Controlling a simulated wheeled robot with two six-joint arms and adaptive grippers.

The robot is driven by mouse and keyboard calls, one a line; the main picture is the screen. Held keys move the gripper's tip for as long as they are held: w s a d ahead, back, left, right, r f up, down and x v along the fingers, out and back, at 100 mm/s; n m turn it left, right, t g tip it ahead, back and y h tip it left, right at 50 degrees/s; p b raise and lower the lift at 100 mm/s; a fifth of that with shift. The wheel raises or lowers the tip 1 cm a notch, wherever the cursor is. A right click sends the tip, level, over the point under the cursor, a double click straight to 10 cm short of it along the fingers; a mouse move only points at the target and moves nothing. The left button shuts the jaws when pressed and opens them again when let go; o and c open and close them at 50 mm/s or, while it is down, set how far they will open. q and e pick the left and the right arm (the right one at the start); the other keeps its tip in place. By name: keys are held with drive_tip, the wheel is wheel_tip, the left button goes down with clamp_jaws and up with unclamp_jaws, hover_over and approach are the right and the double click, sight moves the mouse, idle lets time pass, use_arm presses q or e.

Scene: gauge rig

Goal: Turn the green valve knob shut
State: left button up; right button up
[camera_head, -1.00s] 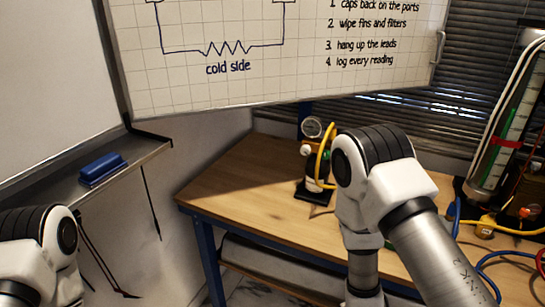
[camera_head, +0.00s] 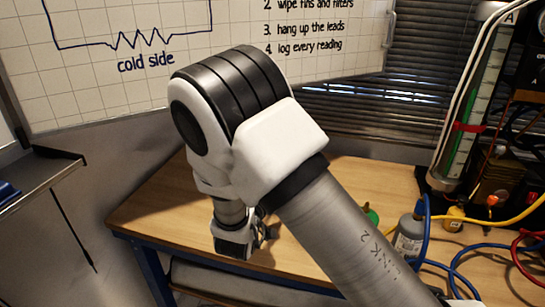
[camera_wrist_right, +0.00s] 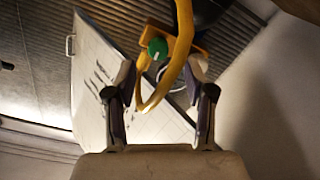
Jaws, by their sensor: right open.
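In the right wrist view, the green valve knob (camera_wrist_right: 157,48) is round with a pale line on its face. It sits on a yellow fitting (camera_wrist_right: 187,38). A yellow hose (camera_wrist_right: 184,60) loops down in front, just right of the knob. My right gripper (camera_wrist_right: 162,67) is open, with one finger on each side of the knob and hose; the knob appears beyond the fingertips, and nothing is held. My left gripper is out of view.
The wooden bench (camera_head: 160,205) has clear top on its left. On its right are a grey bottle (camera_head: 408,238), a small green thing (camera_head: 372,214), blue hoses (camera_head: 466,275) and a rig with a green scale (camera_head: 470,130). A whiteboard (camera_head: 240,35) hangs behind.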

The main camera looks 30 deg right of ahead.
drive_tip(key=p+x, duration=0.1)
drive_tip(key=x, duration=0.6)
drive_tip(key=shift+d, duration=0.15)
drive_tip(key=shift+s+r, duration=0.1)
drive_tip(key=shift+r, duration=0.05)
clamp_jaws()
